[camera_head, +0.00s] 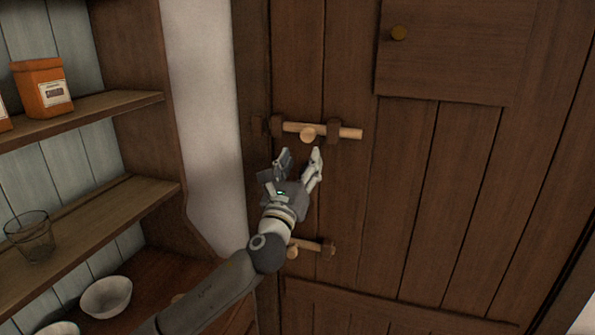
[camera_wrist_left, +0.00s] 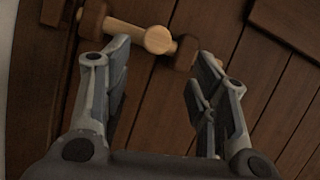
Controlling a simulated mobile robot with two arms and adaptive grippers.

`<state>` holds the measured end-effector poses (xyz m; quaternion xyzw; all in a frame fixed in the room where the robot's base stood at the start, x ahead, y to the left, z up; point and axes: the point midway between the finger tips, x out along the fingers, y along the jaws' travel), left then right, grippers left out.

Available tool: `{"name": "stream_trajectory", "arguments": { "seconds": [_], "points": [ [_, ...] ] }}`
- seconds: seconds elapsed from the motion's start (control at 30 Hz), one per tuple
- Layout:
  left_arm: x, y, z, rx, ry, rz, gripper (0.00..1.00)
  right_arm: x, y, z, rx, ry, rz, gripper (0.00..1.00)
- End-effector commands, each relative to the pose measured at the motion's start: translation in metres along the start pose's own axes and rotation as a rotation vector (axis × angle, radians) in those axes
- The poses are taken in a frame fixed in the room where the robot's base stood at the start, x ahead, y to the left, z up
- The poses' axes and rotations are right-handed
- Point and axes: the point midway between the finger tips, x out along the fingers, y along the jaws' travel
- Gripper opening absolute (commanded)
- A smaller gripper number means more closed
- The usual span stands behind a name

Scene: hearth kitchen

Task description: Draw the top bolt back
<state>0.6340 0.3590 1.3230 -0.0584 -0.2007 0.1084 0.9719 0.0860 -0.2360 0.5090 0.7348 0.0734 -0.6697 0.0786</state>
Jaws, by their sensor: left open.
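The top bolt (camera_head: 350,133) is a pale wooden bar with a round knob (camera_head: 308,135), lying across dark brackets on the brown plank door. My left gripper (camera_head: 300,153) is open and empty, just below the knob in the head view. In the left wrist view the knob (camera_wrist_left: 158,40) shows beyond and between the two open fingers (camera_wrist_left: 162,65), apart from them. The bar's left end (camera_wrist_left: 122,29) runs through a dark bracket near the door's edge. A lower bolt (camera_head: 308,245) sits further down, partly hidden by my left arm. My right gripper is not in view.
Open shelves (camera_head: 105,105) stand to the left, with an orange canister (camera_head: 42,90), a glass (camera_head: 30,240) and a white bowl (camera_head: 106,297). The door right of the bolts is clear.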

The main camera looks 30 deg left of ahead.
Motion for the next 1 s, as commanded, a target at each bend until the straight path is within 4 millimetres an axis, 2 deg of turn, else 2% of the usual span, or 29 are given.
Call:
{"name": "stream_trajectory", "arguments": {
  "seconds": [0.1,0.27,0.83,0.93,1.0],
  "points": [
    [-0.016,0.000,-0.001,0.002,0.001,-0.001,0.53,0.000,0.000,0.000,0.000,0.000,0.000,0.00],
    [-0.025,0.000,0.000,0.001,0.000,0.000,0.53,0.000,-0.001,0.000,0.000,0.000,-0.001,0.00],
    [-0.027,0.000,-0.001,0.000,0.001,0.000,0.53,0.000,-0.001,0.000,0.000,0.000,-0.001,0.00],
    [-0.028,0.004,-0.016,-0.026,0.029,0.008,0.53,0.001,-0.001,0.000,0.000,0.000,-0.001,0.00],
    [-0.030,0.010,-0.043,-0.073,0.079,0.022,0.53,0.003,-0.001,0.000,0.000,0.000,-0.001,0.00]
  ]
}}
